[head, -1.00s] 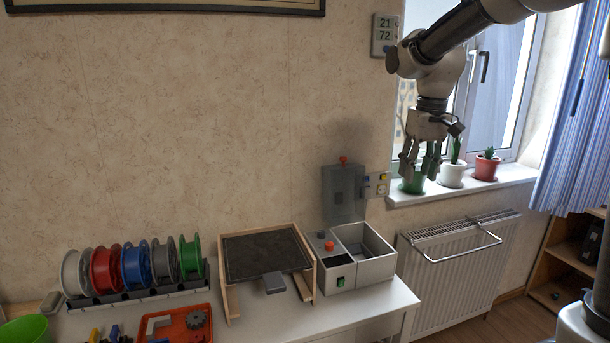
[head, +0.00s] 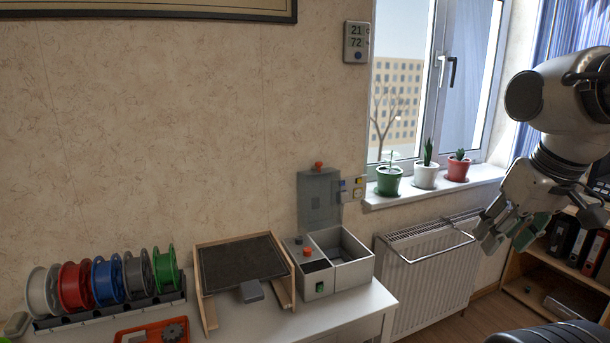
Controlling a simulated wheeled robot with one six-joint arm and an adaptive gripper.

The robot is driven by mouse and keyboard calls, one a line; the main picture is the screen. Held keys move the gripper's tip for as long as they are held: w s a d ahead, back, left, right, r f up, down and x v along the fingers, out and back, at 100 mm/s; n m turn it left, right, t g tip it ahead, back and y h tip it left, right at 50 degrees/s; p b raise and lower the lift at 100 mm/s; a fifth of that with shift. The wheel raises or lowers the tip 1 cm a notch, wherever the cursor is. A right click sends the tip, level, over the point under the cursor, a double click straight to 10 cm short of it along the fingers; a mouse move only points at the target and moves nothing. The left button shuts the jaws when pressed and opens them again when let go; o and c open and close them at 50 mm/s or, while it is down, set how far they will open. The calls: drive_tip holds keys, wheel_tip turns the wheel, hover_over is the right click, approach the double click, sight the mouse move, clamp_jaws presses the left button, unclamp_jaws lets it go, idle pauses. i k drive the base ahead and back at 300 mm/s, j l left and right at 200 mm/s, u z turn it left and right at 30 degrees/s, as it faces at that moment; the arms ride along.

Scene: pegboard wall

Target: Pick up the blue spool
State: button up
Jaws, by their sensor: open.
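The blue spool (head: 108,281) stands on edge in a dark rack (head: 110,309) on the white table at the lower left. It is in the middle of a row, between a red spool (head: 75,287) and a grey spool (head: 139,275). My gripper (head: 506,236) is at the right, in front of the radiator and shelf, far from the spools. Its fingers are apart and nothing shows between them.
A white spool (head: 42,292) and a green spool (head: 167,269) end the row. A wooden-framed dark panel (head: 242,259), a grey box with a raised lid (head: 338,259) and an orange tray (head: 152,332) share the table. Potted plants line the windowsill.

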sight(108, 282)
drive_tip(key=u, duration=1.45)
